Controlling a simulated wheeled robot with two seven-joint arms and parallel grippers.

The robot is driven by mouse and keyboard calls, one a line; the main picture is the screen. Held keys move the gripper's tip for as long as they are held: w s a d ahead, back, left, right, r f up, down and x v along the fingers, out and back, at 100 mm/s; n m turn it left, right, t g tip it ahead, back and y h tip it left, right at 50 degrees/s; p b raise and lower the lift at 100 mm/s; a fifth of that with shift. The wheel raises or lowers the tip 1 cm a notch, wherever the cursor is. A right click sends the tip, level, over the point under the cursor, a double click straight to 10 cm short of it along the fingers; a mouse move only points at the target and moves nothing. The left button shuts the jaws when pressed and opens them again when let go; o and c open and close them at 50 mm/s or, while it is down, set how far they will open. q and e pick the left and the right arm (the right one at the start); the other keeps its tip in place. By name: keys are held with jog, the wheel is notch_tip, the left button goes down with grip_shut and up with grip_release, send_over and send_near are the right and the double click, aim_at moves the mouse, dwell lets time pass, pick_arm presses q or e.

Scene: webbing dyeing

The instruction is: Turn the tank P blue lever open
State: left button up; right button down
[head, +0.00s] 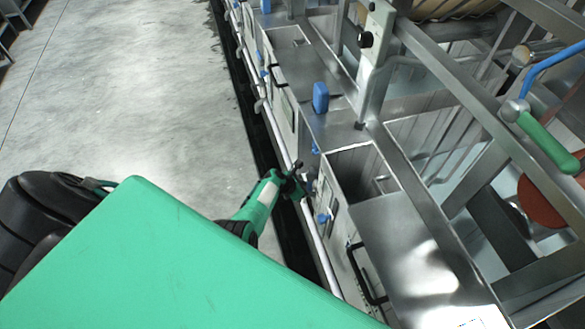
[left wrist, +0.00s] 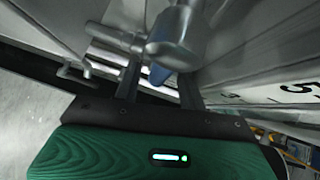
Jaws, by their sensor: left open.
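My left gripper (head: 297,181) reaches from the left to the front face of the row of steel tanks. In the left wrist view its two dark fingers (left wrist: 158,90) are apart. A grey metal valve body (left wrist: 176,38) fills the space ahead of them, and a small part of a blue lever (left wrist: 158,75) shows between the fingers. I cannot tell whether a finger touches it. In the head view the gripper partly hides this spot. Another blue lever (head: 323,218) sits on the tank front nearer to me. No letter P is readable. My right gripper is not in view.
A black handle (head: 367,275) stands out from the near tank front. A blue block (head: 320,97) stands on the tank top. A pale pipe (head: 316,235) runs low along the fronts. The grey floor (head: 130,90) to the left is clear.

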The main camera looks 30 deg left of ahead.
pick_arm(q)
jog(key=p+v, duration=0.2)
jog(key=v, duration=1)
dwell(0.3)
